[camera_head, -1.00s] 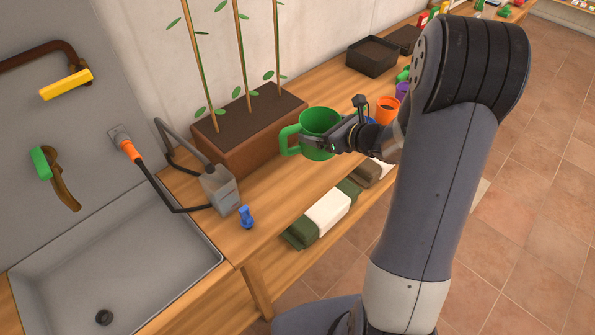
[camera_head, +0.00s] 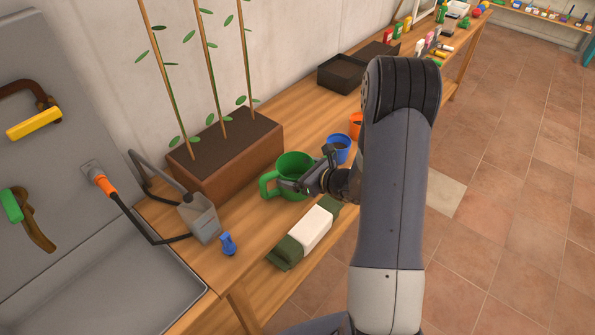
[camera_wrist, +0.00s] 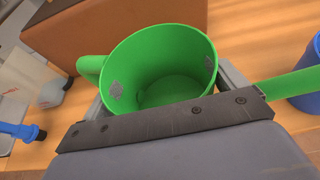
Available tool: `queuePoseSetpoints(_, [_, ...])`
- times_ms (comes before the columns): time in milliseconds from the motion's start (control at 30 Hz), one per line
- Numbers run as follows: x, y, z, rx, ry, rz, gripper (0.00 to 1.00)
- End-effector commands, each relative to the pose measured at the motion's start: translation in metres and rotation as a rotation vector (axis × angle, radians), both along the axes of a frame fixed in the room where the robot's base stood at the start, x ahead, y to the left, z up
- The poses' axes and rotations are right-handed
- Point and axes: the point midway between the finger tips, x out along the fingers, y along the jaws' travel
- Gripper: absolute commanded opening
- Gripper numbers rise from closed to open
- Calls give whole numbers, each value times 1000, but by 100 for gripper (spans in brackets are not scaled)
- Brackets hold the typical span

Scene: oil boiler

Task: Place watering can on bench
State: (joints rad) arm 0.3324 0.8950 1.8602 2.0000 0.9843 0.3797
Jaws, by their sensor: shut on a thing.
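The green watering can (camera_head: 294,166) is upright in my gripper (camera_head: 292,185), above the wooden bench (camera_head: 262,212) and in front of the long planter. Its handle points left in the head view. In the wrist view the can (camera_wrist: 160,62) sits between the fingers, open top facing the camera and looking empty, with a green spout part at the right. I cannot tell whether its base touches the bench.
The brown planter (camera_head: 232,160) with staked plants is behind the can.

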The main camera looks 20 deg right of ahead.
Motion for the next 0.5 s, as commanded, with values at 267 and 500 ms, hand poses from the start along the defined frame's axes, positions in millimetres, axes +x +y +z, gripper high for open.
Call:
queuePoseSetpoints(267, [0, 0, -4, -1, 1, 0, 93])
queuePoseSetpoints(500, [0, 0, -3, -1, 1, 0, 100])
